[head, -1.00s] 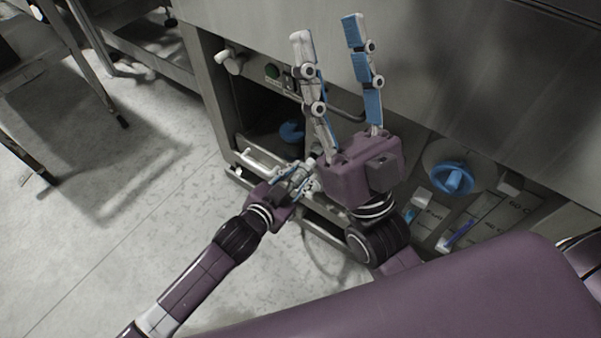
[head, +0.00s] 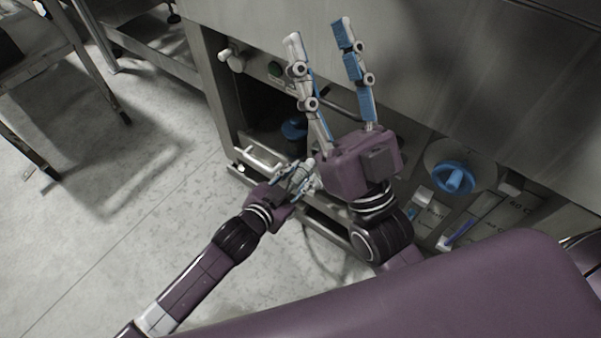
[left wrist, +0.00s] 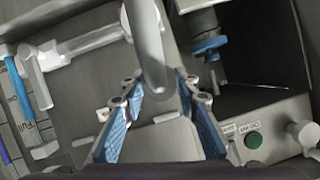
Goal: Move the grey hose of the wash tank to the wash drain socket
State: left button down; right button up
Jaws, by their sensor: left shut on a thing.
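The grey hose (left wrist: 147,35) comes down from the top in the left wrist view, and its lower end lies between my left fingers. My left gripper (left wrist: 160,88) is shut on it; in the head view this gripper (head: 300,178) is low at the machine's open bay. Where the hose runs beyond the fingers is hidden. A dark grey fitting with a blue collar (left wrist: 208,45) stands right of the hose, apart from it. I cannot tell which fitting is the wash drain socket; the labels are too small to read. My right gripper (head: 317,30) is open and empty, pointing up before the steel panel.
White piping (left wrist: 85,42) lies left of the hose. A green button (left wrist: 253,140) and a white tap (head: 232,60) sit at the bay's edge. A blue knob (head: 454,178) is on the right panel. My right arm stands close beside my left gripper. Open floor lies left.

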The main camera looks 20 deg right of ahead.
pick_arm(q)
jog(key=shift+s+a, duration=0.15)
pick_arm(e)
jog(key=shift+w+a+f+g, duration=0.1)
jog(key=shift+w+f+g, duration=0.3)
jog(key=shift+w+f, duration=0.15)
jog(key=shift+w, duration=0.1)
jog(key=shift+h, duration=0.3)
